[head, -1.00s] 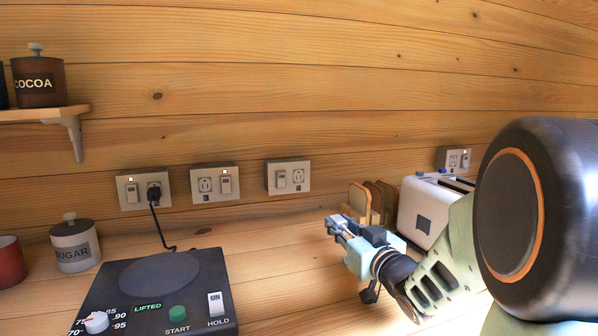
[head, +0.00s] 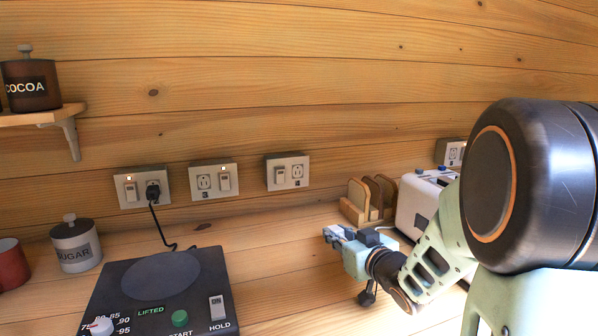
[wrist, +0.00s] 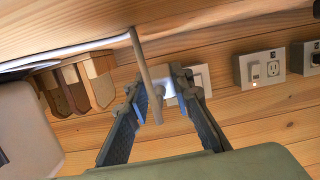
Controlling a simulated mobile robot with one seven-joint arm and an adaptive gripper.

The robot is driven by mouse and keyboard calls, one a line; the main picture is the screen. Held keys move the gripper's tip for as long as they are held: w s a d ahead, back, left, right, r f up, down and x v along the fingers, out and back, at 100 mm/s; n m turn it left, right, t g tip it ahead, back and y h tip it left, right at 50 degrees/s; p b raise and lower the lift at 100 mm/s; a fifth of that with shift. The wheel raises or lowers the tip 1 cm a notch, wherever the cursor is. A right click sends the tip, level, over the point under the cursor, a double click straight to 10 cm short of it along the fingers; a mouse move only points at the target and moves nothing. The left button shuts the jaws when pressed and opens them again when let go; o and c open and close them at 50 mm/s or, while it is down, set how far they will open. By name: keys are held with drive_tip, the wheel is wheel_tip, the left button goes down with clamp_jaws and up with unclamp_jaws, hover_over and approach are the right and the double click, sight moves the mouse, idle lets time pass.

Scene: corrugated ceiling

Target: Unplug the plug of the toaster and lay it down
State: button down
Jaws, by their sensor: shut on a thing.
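My gripper (head: 334,236) is low over the counter, in front of the bread rack, pointing left in the head view. In the wrist view its blue-padded fingertips (wrist: 161,92) are shut on a small pale plug (wrist: 168,91), largely covered by the fingers and cord. A pale cord (wrist: 144,65) crosses in front of it and meets a white length at upper left. The white toaster (head: 416,205) stands at the right, partly behind my arm; its side shows in the wrist view (wrist: 25,125). The wall outlet (head: 288,172) left of the rack has its socket empty and is apart from my gripper.
A bread rack (head: 358,203) stands beside the toaster. Another outlet (head: 214,181) is empty; the leftmost (head: 130,203) holds a black plug (head: 153,192) of the dark appliance (head: 120,290). The sugar jar (head: 76,247) stands left. Bare counter (head: 285,255) lies left of my gripper.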

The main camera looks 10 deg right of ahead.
sight(341, 260)
drive_tip(key=shift+s+d+f+g+p, duration=0.15)
drive_tip(key=shift+s+f+g+p, duration=0.2)
drive_tip(key=shift+f+p, duration=0.25)
drive_tip(key=shift+s+d+f+g+p, duration=0.1)
drive_tip(key=shift+s+f+g+p, duration=0.15)
drive_tip(key=shift+f+p, duration=0.4)
drive_tip(key=shift+s+d+f+g+p, duration=0.15)
drive_tip(key=shift+s+f+g+p, duration=0.1)
drive_tip(key=shift+f+g+p, duration=0.25)
drive_tip(key=shift+w+a+r+g+h+p, duration=0.15)
drive_tip(key=shift+r+p, duration=0.15)
drive_tip(key=shift+p, duration=0.7)
drive_tip(key=shift+w+a+r+g+h+p, duration=0.15)
drive_tip(key=shift+r+p, duration=0.1)
drive_tip(key=shift+p, duration=0.75)
drive_tip(key=shift+d+r+g+p, duration=0.15)
drive_tip(key=shift+g+p, duration=0.4)
drive_tip(key=shift+p, duration=1.3)
drive_tip(key=shift+a+r+g+p, duration=0.15)
drive_tip(key=shift+g+p, duration=0.4)
drive_tip(key=shift+p, duration=1.3)
drive_tip(key=shift+s+d+f, duration=0.1)
drive_tip(key=shift+f, duration=0.2)
drive_tip(key=shift+f+b, duration=0.35)
drive_tip(key=shift+b, duration=0.1)
drive_tip(key=c, duration=1.6)
unclamp_jaws()
